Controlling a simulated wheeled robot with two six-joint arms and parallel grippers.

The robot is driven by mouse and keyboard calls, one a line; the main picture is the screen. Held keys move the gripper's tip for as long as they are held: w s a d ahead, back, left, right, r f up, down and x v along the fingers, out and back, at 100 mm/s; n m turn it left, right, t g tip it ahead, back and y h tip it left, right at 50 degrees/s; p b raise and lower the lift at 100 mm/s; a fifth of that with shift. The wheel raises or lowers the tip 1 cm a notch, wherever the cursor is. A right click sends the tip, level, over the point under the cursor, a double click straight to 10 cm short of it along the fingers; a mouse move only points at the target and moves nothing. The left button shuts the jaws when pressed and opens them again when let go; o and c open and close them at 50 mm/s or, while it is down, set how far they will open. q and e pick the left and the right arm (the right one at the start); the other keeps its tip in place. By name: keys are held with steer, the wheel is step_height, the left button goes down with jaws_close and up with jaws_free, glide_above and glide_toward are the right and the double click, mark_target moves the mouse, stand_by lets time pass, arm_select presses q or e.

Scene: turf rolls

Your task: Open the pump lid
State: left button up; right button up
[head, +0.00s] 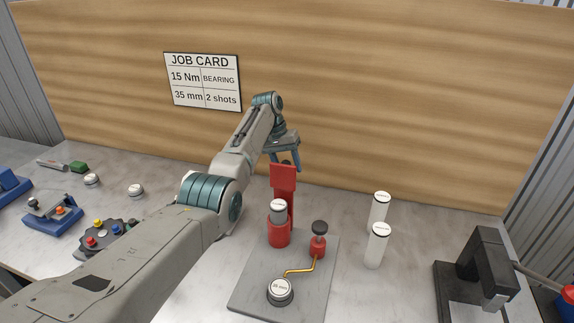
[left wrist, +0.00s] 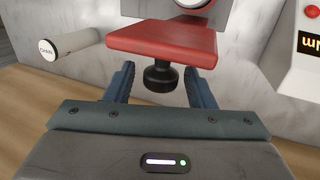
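The red pump (head: 279,236) stands on a grey plate, with a cartridge (head: 278,208) with a pale top in its cup. Its red lid (head: 284,177) is raised upright behind the cup; it also shows in the left wrist view (left wrist: 160,40). A black knob (left wrist: 160,76) on the lid sits between the fingers of my left gripper (left wrist: 160,88), with a gap visible on both sides. The left gripper (head: 285,160) is open, at the lid's top edge in the head view. My right gripper is not in view.
The grey plate (head: 245,286) also carries a round fitting (head: 280,290), a yellow pipe and a black-knobbed red post (head: 318,240). Two white cartridges (head: 378,245) stand to the right. A black fixture (head: 480,265) is at far right. A wooden wall (head: 420,110) closes the back.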

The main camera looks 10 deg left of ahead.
arm_select(q)
steer(key=shift+r, duration=0.1)
steer(key=b+v, duration=0.4)
steer(key=v, duration=0.6)
steer(key=shift+a+r+b, duration=0.15)
steer(key=shift+r+b, duration=0.15)
steer(key=shift+b, duration=0.1)
steer(key=shift+f, duration=0.15)
